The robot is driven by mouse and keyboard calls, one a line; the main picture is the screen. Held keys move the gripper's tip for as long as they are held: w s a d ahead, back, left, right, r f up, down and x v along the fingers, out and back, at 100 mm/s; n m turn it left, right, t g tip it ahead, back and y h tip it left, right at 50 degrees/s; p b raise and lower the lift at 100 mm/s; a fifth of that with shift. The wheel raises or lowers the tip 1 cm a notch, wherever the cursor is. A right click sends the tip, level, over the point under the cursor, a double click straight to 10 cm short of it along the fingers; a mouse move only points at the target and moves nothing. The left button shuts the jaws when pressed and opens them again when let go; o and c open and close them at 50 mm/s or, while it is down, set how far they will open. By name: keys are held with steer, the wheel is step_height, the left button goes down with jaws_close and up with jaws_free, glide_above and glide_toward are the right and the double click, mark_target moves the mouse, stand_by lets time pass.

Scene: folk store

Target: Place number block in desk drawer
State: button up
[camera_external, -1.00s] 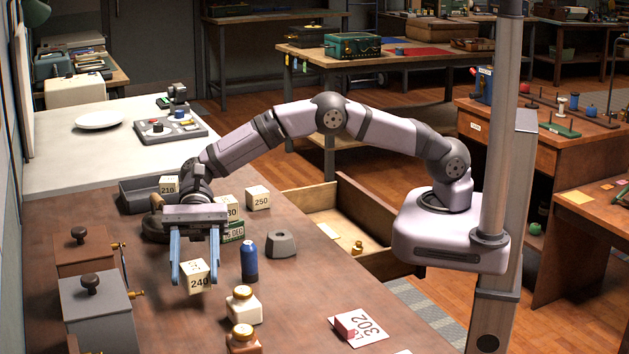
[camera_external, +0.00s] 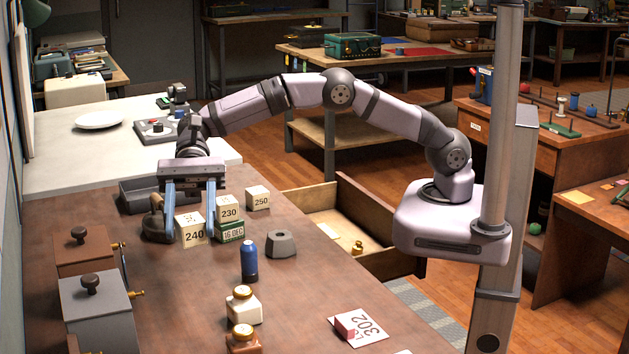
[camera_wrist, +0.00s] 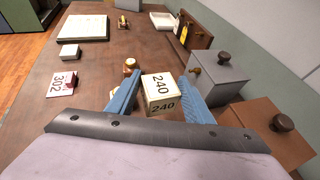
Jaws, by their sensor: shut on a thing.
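The cream number block marked 240 (camera_external: 190,232) is between the blue fingers of my gripper (camera_external: 190,236), which is shut on it. The wrist view also shows the 240 block (camera_wrist: 160,95) between both fingertips (camera_wrist: 160,84). Block 230 (camera_external: 229,210) sits on a green block marked 16 DEC (camera_external: 230,232), just right of my gripper. Block 250 (camera_external: 258,198) stands farther right. The desk drawer (camera_external: 382,212) is open on the right side of the desk, with a small brass piece (camera_external: 357,247) visible there. My gripper hides the spot of block 210.
A blue bottle (camera_external: 249,262), a grey hexagonal block (camera_external: 281,244) and two brass-lidded jars (camera_external: 243,305) stand nearby. A grey box (camera_external: 97,312) and a brown box (camera_external: 86,252) line the left. A 302 card (camera_external: 368,325) lies front right.

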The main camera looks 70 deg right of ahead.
mark_target(190, 218)
step_height(190, 218, up, 5)
steer(key=p, duration=0.3)
steer(key=shift+f, duration=0.2)
steer(key=shift+f, duration=0.15)
